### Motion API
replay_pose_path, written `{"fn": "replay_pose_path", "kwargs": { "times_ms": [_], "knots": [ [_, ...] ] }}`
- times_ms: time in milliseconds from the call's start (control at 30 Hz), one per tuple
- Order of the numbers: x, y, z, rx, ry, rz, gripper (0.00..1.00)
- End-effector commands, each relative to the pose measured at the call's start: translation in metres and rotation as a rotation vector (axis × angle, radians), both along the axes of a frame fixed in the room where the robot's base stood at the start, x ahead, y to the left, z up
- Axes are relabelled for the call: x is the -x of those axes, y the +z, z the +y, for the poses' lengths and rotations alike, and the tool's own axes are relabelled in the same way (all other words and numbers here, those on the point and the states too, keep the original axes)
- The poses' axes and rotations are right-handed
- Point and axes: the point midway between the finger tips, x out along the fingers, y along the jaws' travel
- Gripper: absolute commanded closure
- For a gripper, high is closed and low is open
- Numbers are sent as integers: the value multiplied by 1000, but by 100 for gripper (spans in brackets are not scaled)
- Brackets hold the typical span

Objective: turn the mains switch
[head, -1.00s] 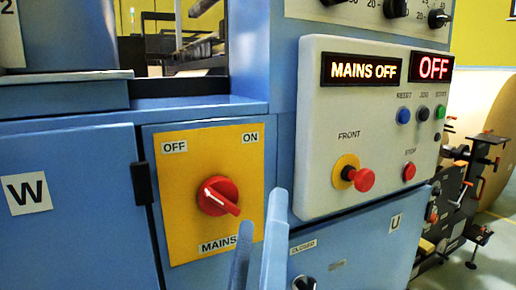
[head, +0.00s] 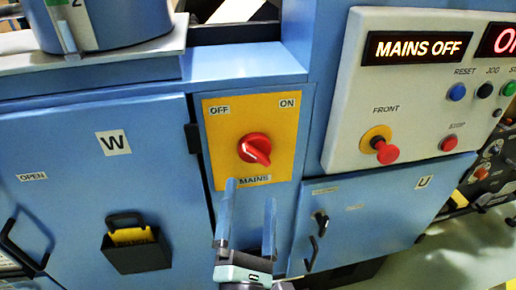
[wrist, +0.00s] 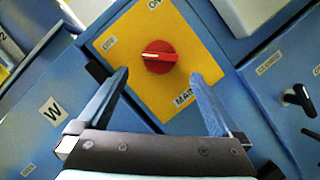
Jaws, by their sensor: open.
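The mains switch is a red rotary knob (head: 255,149) on a yellow plate (head: 227,165) marked OFF at upper left, ON at upper right and MAINS below. Its white pointer line faces the OFF side. In the wrist view the red knob (wrist: 158,57) lies ahead, between and just beyond my fingertips. My gripper (head: 250,191) is open and empty, its fingers pointing up at the plate's lower edge, below the knob. In the wrist view my gripper (wrist: 158,76) has its two fingers well apart, with the knob apparently untouched. The display (head: 417,47) reads MAINS OFF.
Right of the switch, a pale control panel (head: 345,130) juts out with a red mushroom button (head: 386,153) and small buttons. Below it, door U (head: 400,205) has a dark handle (head: 311,254). Left is door W (head: 70,150) with a black holder (head: 135,250).

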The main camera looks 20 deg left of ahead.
Motion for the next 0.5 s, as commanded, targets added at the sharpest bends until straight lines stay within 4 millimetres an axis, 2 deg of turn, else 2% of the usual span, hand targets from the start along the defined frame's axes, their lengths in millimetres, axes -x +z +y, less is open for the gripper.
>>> {"fn": "replay_pose_path", "kwargs": {
  "times_ms": [33,300,500],
  "knots": [
    [-9,9,3,-1,1,-3,0],
    [-53,20,17,-3,-1,-2,0],
    [-74,24,24,-3,0,0,0]
  ]
}}
